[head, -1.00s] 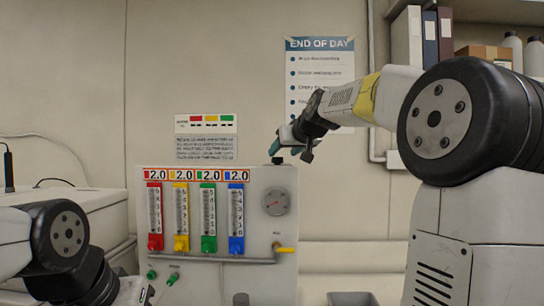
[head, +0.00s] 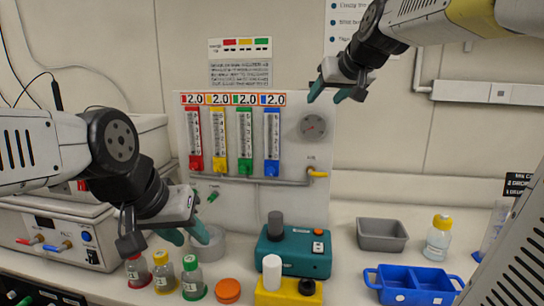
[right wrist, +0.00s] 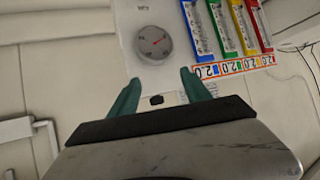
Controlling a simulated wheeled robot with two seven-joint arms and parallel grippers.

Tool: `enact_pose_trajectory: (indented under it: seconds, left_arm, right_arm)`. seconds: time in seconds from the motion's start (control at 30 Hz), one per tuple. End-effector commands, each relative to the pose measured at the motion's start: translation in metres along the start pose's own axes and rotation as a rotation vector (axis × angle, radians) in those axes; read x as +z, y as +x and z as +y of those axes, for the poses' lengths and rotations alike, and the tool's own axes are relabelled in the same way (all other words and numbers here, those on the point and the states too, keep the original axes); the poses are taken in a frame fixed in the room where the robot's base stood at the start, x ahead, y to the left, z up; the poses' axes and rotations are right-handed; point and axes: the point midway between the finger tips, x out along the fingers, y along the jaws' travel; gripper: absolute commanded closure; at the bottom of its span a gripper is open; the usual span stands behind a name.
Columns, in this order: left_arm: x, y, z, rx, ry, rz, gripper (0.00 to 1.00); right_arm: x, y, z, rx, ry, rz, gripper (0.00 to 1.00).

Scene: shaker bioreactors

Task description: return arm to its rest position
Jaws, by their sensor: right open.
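My right gripper (head: 331,97) is at the upper middle of the head view, above and right of the round gauge (head: 313,127) on the white flow-meter panel (head: 345,140). Its teal fingers are apart and empty in the right wrist view (right wrist: 161,80), pointing toward the panel, with the gauge (right wrist: 153,43) beyond. My left gripper (head: 186,236) hangs at the lower left, in front of the panel. Its teal fingers look apart with nothing seen between them, near a grey round container (head: 209,246). My right arm reaches in from the upper right.
Capped bottles (head: 164,274) stand below my left gripper. A teal device (head: 293,254), yellow block (head: 288,292), grey tray (head: 381,235), blue tray (head: 414,278) and yellow-capped bottle (head: 438,236) occupy the bench. A white instrument (head: 60,235) stands left. Bare wall lies right of the panel.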

Motion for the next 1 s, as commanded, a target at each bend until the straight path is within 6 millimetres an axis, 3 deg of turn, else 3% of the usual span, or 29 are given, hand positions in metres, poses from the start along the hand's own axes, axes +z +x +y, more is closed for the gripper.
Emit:
enact_pose_trajectory:
  seconds: [0.03,0.2,0.3,0.43,0.6,1.0]
  left_arm:
    - [0.0,0.0,0.0,0.0,0.0,0.0,0.64]
    - [0.0,0.0,0.0,0.0,0.0,0.0,0.64]
    - [0.0,0.0,0.0,0.0,0.0,0.0,0.64]
    - [0.0,0.0,0.0,0.0,0.0,0.0,0.64]
    - [0.0,0.0,0.0,0.0,0.0,0.0,0.64]
    - [0.0,0.0,0.0,0.0,0.0,0.0,0.64]
  right_arm:
    - [0.036,-0.014,-0.01,-0.004,0.011,-0.052,0.44]
    - [0.16,-0.049,-0.031,-0.009,0.075,-0.229,0.44]
    - [0.224,-0.065,-0.039,-0.011,0.109,-0.316,0.44]
    - [0.283,-0.079,-0.046,-0.012,0.139,-0.398,0.44]
    - [0.317,-0.087,-0.05,-0.011,0.157,-0.445,0.44]
    - [0.318,-0.087,-0.05,-0.011,0.157,-0.446,0.44]
